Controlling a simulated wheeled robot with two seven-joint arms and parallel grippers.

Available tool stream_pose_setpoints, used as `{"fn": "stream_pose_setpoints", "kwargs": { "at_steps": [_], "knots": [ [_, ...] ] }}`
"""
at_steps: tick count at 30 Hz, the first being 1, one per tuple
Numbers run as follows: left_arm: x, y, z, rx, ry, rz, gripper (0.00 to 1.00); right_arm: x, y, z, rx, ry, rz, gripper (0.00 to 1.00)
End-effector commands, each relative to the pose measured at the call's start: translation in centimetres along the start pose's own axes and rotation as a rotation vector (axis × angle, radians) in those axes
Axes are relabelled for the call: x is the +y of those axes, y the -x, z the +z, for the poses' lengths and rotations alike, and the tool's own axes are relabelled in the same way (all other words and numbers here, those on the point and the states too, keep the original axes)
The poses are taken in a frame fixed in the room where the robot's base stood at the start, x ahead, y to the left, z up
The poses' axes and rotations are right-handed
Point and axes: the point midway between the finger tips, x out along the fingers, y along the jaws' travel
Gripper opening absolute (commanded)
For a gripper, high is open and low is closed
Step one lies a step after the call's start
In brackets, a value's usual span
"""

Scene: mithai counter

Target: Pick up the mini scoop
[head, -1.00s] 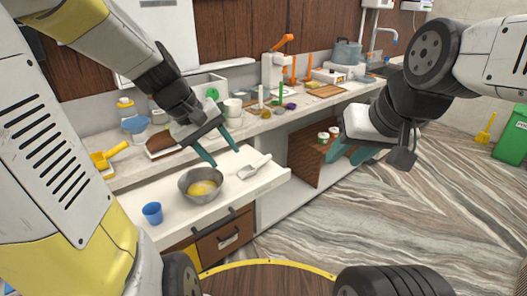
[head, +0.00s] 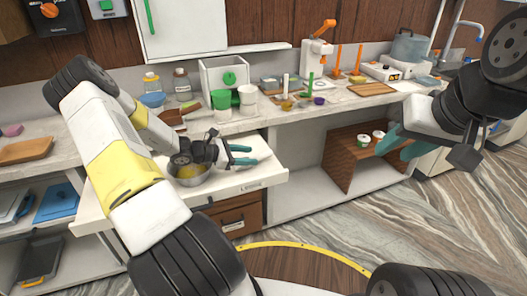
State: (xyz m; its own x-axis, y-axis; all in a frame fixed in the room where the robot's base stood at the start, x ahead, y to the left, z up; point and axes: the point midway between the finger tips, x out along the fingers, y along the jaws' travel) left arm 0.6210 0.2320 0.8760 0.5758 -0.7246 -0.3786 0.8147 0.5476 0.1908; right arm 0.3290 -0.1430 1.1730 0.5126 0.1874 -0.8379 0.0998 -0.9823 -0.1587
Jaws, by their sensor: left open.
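My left gripper (head: 246,154) is open, low over the white pull-out board (head: 268,178), its two teal fingers pointing right. A pale metal scoop lay on this board right of the bowl in the earlier view. Now that spot is at the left fingers, and the scoop is mostly hidden or hard to tell from the white board. I cannot tell whether the fingers touch it. The metal bowl (head: 190,181) with yellow contents is partly behind my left wrist. My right gripper (head: 391,146) is open and empty, in the air at the right, away from the board.
The counter behind holds a white box with a green knob (head: 228,78), white and green cups (head: 247,96), an orange-handled press (head: 316,58) and a wooden board (head: 371,89). A wooden crate (head: 345,163) with small tubs stands below. The striped floor is clear at the right.

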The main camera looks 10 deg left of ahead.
Motion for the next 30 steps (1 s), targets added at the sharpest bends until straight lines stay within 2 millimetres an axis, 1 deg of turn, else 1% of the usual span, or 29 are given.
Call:
{"fn": "stream_pose_setpoints", "kwargs": {
  "at_steps": [6,11,19,22,27,29,30],
  "knots": [
    [0.1,-2.2,0.0,-0.005,0.007,0.002,0.49,0.0,0.0,0.0,0.000,0.000,0.000,0.36],
    [0.2,-3.4,0.1,-0.004,0.006,0.003,0.49,0.0,0.0,0.0,0.000,0.000,0.000,0.36],
    [0.4,-7.3,0.4,-0.004,0.007,0.001,0.49,0.0,0.0,0.0,0.000,0.000,0.000,0.36],
    [0.5,-7.8,0.3,-0.003,0.005,0.003,0.49,0.0,0.0,0.0,0.000,0.000,0.000,0.36],
    [0.5,-7.8,0.3,-0.002,0.005,0.003,0.49,0.0,0.0,0.0,0.000,0.000,0.000,0.36],
    [0.5,-7.8,0.3,-0.002,0.005,0.003,0.37,0.0,0.0,0.0,0.000,0.000,0.000,0.36],
    [0.5,-7.8,0.3,-0.002,0.005,0.003,0.29,0.0,0.0,0.0,0.000,0.000,0.000,0.36]
  ]
}}
